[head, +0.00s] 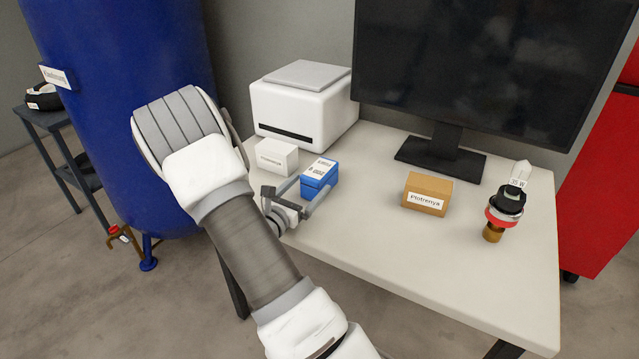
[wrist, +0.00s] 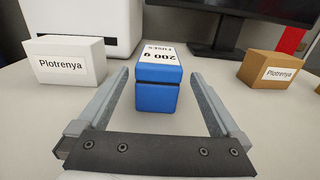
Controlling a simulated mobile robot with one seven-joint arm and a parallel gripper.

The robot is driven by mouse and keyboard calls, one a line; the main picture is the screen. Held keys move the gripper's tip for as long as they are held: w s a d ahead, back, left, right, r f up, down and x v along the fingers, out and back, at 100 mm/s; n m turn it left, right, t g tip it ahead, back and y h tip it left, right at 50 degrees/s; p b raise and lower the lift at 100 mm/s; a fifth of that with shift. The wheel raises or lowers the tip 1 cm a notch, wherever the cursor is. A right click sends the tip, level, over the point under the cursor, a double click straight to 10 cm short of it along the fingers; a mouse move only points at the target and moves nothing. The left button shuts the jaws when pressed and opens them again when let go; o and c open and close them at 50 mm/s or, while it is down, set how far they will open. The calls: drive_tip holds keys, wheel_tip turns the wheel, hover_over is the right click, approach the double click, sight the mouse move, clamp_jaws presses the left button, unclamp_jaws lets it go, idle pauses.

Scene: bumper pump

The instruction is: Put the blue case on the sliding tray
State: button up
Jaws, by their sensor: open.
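The blue case (head: 317,187) is a small box with a white label on its top, standing on the white table (head: 460,262). In the wrist view the blue case (wrist: 157,97) sits between the fingers of my gripper (wrist: 160,75), with a gap on each side. My gripper (head: 316,184) is open and low over the table, its fingers reaching along both sides of the case's near part. I cannot make out a sliding tray in either view.
A white box (head: 277,157) stands just left of the case, close to my left finger. Behind it is a white machine (head: 300,108) with a dark slot. A monitor (head: 440,155), brown box (head: 427,194) and red-black bulb-topped item (head: 504,212) stand to the right.

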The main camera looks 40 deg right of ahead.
sight(320, 173)
drive_tip(key=b+x, duration=0.1)
drive_tip(key=x, duration=0.4)
drive_tip(key=shift+w+d+f+b, duration=0.2)
drive_tip(key=shift+d+b, duration=0.1)
drive_tip(key=shift+b, duration=0.1)
drive_tip(key=shift+w+d+r, duration=0.1)
drive_tip(key=shift+w+d, duration=0.1)
drive_tip(key=shift+d, duration=0.25)
clamp_jaws()
drive_tip(key=shift+r, duration=0.1)
